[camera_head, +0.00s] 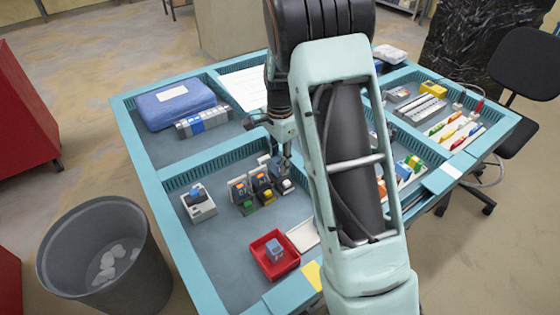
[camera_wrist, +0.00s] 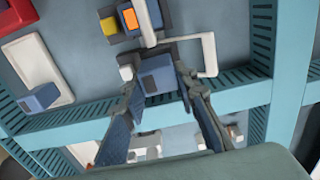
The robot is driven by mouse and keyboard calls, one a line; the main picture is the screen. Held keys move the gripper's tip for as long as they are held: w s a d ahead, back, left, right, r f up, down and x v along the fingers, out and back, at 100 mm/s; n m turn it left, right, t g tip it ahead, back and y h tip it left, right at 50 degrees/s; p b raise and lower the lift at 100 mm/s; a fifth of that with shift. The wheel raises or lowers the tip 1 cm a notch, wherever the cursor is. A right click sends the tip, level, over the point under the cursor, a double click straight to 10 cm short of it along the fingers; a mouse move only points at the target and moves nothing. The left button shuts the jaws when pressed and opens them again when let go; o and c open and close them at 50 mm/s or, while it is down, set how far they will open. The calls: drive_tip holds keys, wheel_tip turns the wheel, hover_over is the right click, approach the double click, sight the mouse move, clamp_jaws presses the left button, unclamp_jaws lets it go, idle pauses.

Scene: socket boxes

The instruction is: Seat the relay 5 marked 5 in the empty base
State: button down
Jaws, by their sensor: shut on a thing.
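My gripper (camera_wrist: 160,98) is shut on a blue block-shaped relay (camera_wrist: 154,72). No number can be read on it. In the head view my gripper (camera_head: 280,152) is low over the front-left compartment, at the right end of a row of dark relay bases. Relays with orange tops (camera_head: 262,184) and (camera_head: 239,190) stand in that row. A dark base with a pale part (camera_head: 287,186) sits just below my gripper; whether the held relay touches it is hidden. In the wrist view an orange-topped relay (camera_wrist: 130,17) stands close above the held one.
A white box with a blue block (camera_head: 199,205) stands at left. A red tray (camera_head: 262,262) holds a grey-blue block (camera_head: 275,250). A blue case (camera_head: 172,104) lies behind the divider. Teal rims (camera_head: 180,240) bound the compartments. My arm hides the middle of the table.

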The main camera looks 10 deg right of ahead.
drive_tip(key=shift+f+b, duration=0.45)
drive_tip(key=shift+f, duration=0.3)
idle(0.3)
drive_tip(key=c, duration=1.5)
unclamp_jaws()
drive_tip(key=shift+o, duration=0.2)
drive_tip(key=o, duration=0.4)
wheel_tip(320, 180, up, 8)
drive_tip(key=p, duration=0.5)
drive_tip(key=shift+f, duration=0.2)
